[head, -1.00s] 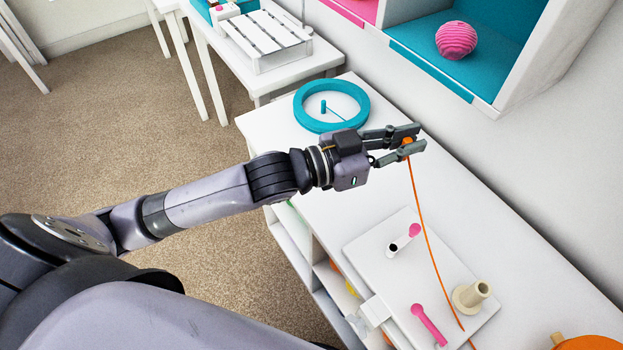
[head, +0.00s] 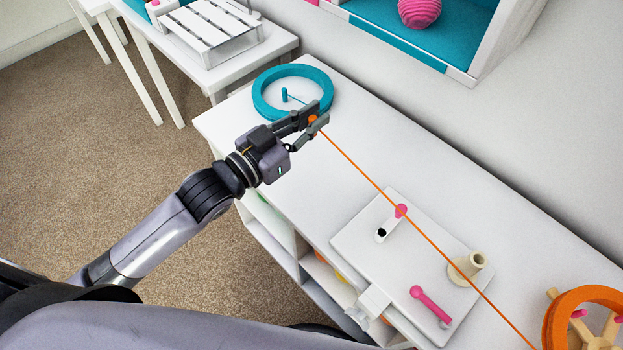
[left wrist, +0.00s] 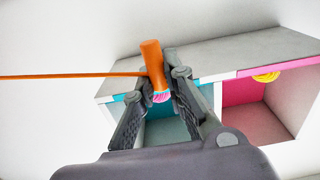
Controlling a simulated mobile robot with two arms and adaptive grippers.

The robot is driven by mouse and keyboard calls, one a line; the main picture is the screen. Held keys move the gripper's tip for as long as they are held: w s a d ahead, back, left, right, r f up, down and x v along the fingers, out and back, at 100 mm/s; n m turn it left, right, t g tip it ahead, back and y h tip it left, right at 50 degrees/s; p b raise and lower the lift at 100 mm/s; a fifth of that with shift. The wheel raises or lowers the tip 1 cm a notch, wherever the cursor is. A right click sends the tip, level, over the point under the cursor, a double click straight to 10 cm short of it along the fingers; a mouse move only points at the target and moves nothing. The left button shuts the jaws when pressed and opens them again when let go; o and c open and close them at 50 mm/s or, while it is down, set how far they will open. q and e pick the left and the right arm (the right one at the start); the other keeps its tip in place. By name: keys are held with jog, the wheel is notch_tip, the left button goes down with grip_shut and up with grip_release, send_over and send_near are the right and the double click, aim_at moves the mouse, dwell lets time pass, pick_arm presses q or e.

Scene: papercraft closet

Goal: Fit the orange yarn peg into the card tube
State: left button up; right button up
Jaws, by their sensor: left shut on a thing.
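My left gripper (head: 314,122) is shut on the orange yarn peg (head: 312,119), just in front of and right of the teal ring. An orange yarn (head: 400,210) runs from the peg in a straight line toward the orange wheel. The beige card tube (head: 476,260) stands on the white board at the right with its opening upward, apart from the peg. The yarn passes in front of the tube's board. My right gripper is not in view.
The white board (head: 365,240) also bears two pink-ended levers (head: 428,304). An orange wheel (head: 560,318) is at the lower right. The teal ring (head: 262,98) lies at the table's far end. A wall shelf (head: 470,70) hangs above. The tabletop between ring and board is clear.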

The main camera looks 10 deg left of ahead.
pick_arm(q)
notch_tip(320, 180, down, 12)
jog(key=shift+f+b, duration=0.25)
jog(key=shift+b, duration=0.3)
jog(key=shift+f, duration=0.6)
notch_tip(320, 180, down, 3)
jog(key=shift+r, duration=0.1)
jog(key=shift+f, duration=0.5)
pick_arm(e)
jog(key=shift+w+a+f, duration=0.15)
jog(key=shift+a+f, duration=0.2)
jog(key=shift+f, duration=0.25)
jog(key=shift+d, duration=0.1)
